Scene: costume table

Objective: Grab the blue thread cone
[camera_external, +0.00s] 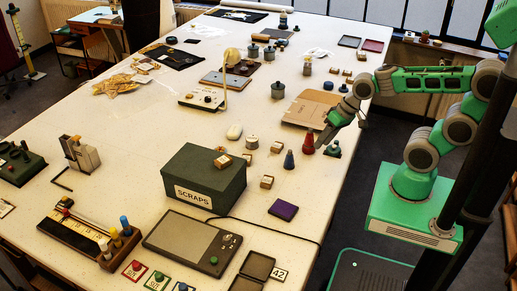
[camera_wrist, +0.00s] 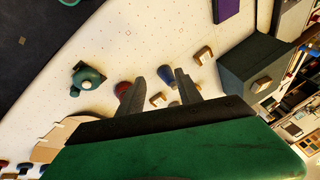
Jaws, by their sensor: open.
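The blue thread cone (camera_external: 289,160) stands upright on the table, right of the dark green SCRAPS box. In the wrist view the blue cone (camera_wrist: 167,76) shows between my two fingertips, nearer the right one, and its lower part is hard to make out. My gripper (camera_external: 323,139) is open and empty, up and to the right of the blue cone in the external view, close to the red cone (camera_external: 308,144). In the wrist view my gripper (camera_wrist: 160,77) has its fingers spread, with the red cone (camera_wrist: 122,90) just outside the left finger.
The SCRAPS box (camera_external: 190,178) stands left of the cone. Small wooden blocks (camera_external: 267,182) lie near it. A green object (camera_external: 333,149) sits right of the red cone. A purple flat item (camera_external: 283,209) lies in front, and a cardboard piece (camera_external: 305,108) lies behind.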

